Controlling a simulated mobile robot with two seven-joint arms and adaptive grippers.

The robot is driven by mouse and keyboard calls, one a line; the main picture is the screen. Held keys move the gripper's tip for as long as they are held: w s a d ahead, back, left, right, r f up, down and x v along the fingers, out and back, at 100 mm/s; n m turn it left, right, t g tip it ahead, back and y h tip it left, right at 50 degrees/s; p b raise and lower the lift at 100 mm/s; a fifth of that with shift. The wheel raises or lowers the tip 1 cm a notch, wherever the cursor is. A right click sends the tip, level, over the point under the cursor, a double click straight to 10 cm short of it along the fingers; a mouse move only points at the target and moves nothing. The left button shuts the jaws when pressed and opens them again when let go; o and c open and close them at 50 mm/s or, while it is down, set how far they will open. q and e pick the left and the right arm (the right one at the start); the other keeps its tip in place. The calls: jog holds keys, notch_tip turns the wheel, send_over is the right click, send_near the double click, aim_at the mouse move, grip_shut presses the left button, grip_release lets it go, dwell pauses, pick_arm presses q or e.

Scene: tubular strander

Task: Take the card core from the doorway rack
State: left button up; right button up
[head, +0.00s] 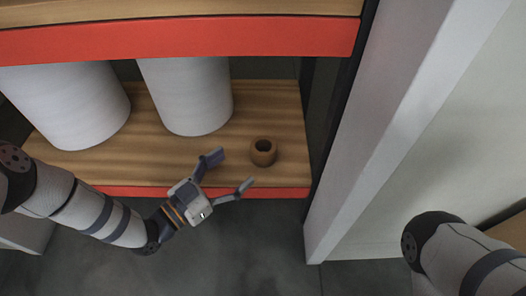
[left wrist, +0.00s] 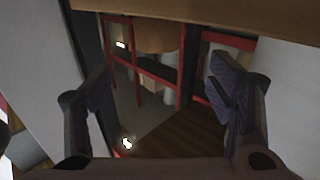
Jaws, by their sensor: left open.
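The card core (head: 263,151) is a short brown ring with a dark hole. In the head view it stands upright on the wooden lower shelf of the doorway rack (head: 285,110), near the shelf's right front corner. My left gripper (head: 231,170) is open and empty at the shelf's front edge, just left of and in front of the core. Its fingers point toward the core without enclosing it. The left wrist view shows the spread fingers (left wrist: 165,95) at both sides; I cannot clearly identify the core there. My right gripper is out of view.
Two large white rolls (head: 190,95) (head: 65,105) stand on the shelf left of the core. A red-edged upper shelf (head: 180,40) overhangs them. A pale door post (head: 385,115) rises right of the rack. Grey floor (head: 240,250) lies clear in front.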

aim_at(254, 154)
pick_arm(q)
jog(key=b+x, duration=0.1)
jog(key=x, duration=0.2)
jog(key=b+x, duration=0.1)
jog(key=x, duration=0.1)
jog(key=b+x, duration=0.1)
jog(key=x, duration=0.2)
jog(key=shift+w+d+f, duration=0.1)
jog(key=shift+d+f, duration=0.2)
jog(key=shift+f, duration=0.1)
jog(key=shift+w+d+r, duration=0.1)
jog(key=c, duration=1.2)
